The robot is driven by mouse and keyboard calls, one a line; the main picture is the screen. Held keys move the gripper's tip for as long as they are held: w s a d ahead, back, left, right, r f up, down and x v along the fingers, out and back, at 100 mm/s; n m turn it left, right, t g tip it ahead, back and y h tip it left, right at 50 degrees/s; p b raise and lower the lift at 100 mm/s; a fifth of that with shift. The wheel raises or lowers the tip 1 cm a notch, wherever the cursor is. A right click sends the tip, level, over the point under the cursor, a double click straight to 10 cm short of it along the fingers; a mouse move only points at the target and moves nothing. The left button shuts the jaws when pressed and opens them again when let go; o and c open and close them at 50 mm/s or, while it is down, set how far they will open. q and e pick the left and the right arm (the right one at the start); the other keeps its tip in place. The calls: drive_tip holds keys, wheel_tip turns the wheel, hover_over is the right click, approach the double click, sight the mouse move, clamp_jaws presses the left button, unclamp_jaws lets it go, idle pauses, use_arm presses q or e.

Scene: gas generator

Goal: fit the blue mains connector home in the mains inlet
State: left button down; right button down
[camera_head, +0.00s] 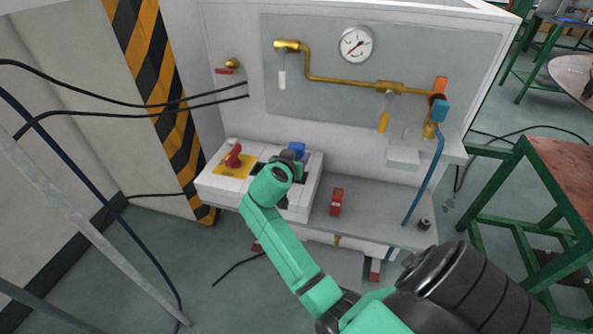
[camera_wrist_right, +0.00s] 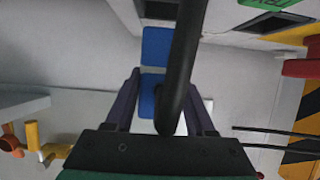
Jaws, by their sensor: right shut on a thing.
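My right gripper (camera_head: 289,160) is low over the white box (camera_head: 232,186) on the bench. A blue part, which I take to be the mains connector (camera_head: 297,147), shows just beyond it. In the right wrist view the dark fingers (camera_wrist_right: 155,78) are shut on the blue connector (camera_wrist_right: 148,97). A second blue piece (camera_wrist_right: 157,46) lies in line ahead of it; I cannot tell whether it is the same body. A thick black cable (camera_wrist_right: 183,75) crosses in front and hides part of both. The mains inlet is not clear, and I cannot tell how the connector sits to it. My left gripper is out of view.
A red rotary switch (camera_head: 234,156) on a yellow plate is left of the gripper. A red block (camera_head: 337,201) stands on the bench to the right. Brass pipework (camera_head: 340,81) and a gauge (camera_head: 356,44) are on the back panel. Black cables (camera_head: 150,108) hang at left.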

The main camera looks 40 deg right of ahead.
wheel_tip(320, 180, down, 5)
drive_tip(key=shift+r+b, duration=0.1)
drive_tip(key=shift+b, duration=0.2)
drive_tip(key=shift+c, duration=1.2)
unclamp_jaws()
drive_tip(key=shift+r, duration=0.15)
